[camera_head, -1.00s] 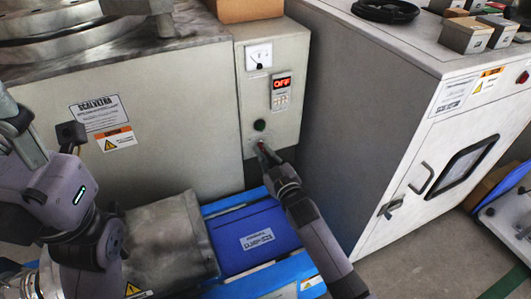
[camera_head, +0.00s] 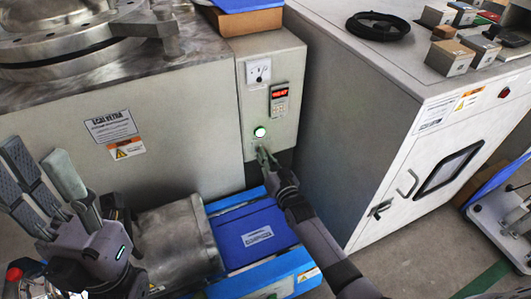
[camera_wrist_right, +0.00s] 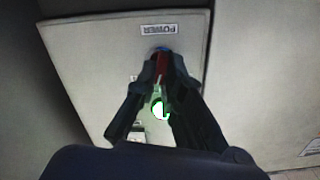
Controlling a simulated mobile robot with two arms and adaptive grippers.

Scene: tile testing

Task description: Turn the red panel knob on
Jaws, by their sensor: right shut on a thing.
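The control panel (camera_head: 285,130) is a grey box face with a gauge, a display and a lamp. The red knob (camera_wrist_right: 162,63) shows in the right wrist view between my right fingertips, below an upside-down "POWER" label (camera_wrist_right: 158,29). My right gripper (camera_head: 264,154) is shut on the knob and hides it in the head view. The round lamp (camera_head: 260,132) above the gripper glows green. The display (camera_head: 279,92) shows red characters too small to read surely. My left gripper (camera_head: 38,180) is open and empty at the left, away from the panel.
A blue case (camera_head: 250,232) lies below the panel, beside a metal cylinder (camera_head: 175,245). A large grey cabinet (camera_head: 355,125) stands close on the right, with a black cable coil (camera_head: 382,26) and small boxes (camera_head: 450,58) on top.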

